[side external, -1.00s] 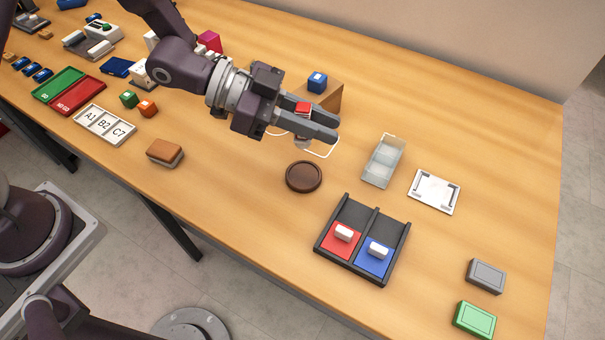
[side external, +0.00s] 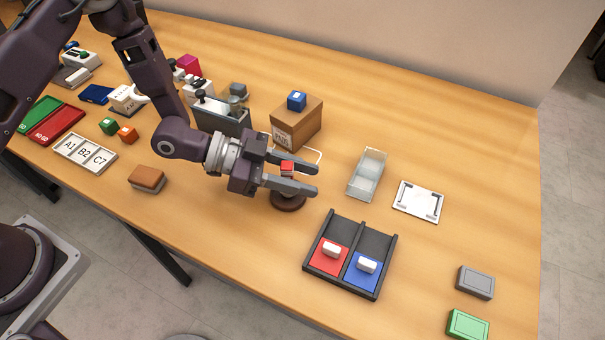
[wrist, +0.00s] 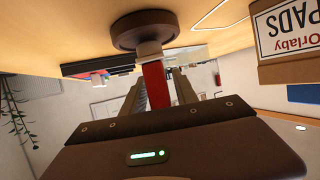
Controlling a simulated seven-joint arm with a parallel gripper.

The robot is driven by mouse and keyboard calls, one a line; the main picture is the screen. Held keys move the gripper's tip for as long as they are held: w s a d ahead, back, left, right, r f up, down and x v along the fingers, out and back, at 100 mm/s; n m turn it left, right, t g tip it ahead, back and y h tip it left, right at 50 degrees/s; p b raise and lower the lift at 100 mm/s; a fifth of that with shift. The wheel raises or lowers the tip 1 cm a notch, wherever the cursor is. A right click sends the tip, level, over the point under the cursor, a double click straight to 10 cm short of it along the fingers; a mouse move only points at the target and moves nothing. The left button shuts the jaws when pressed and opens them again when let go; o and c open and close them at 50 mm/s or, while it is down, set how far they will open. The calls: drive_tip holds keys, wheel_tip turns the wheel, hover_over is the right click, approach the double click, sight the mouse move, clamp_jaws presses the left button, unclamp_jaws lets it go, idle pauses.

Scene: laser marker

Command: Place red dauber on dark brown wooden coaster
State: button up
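The red dauber (side external: 287,168) stands upright between the two fingers of my gripper (side external: 316,181). The gripper looks shut on it; the contact is partly hidden by the fingers. In the wrist view the dauber's red body (wrist: 154,84) and its pale lower end show against the dark brown round coaster (wrist: 146,28). In the side view the coaster (side external: 288,205) lies on the table directly below the fingers, its back part hidden. The dauber's lower end is at or just above the coaster's middle; I cannot tell whether they touch.
A black two-bay tray (side external: 348,293) with red and blue pads is in front to the right. A clear bin (side external: 367,175) and a white plate (side external: 418,201) are farther right. A cardboard box (side external: 297,123) stands behind the gripper, a brown sponge-like block (side external: 146,179) to the left.

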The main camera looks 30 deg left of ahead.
drive_tip(key=shift+r, duration=0.15)
drive_tip(key=v, duration=1.2)
drive_tip(key=w+a+r+n+t+y, duration=0.1)
drive_tip(key=a+r+n+t+y, duration=0.2)
drive_tip(key=a+r+n+y, duration=0.8)
drive_tip(key=s+a+r+n+g, duration=0.1)
drive_tip(key=s+r, duration=0.2)
drive_tip(key=s, duration=0.6)
drive_tip(key=s+a+r+n+g+y, duration=0.1)
drive_tip(key=s+r, duration=0.3)
drive_tip(key=s, duration=0.6)
drive_tip(key=shift+n+g, duration=0.3)
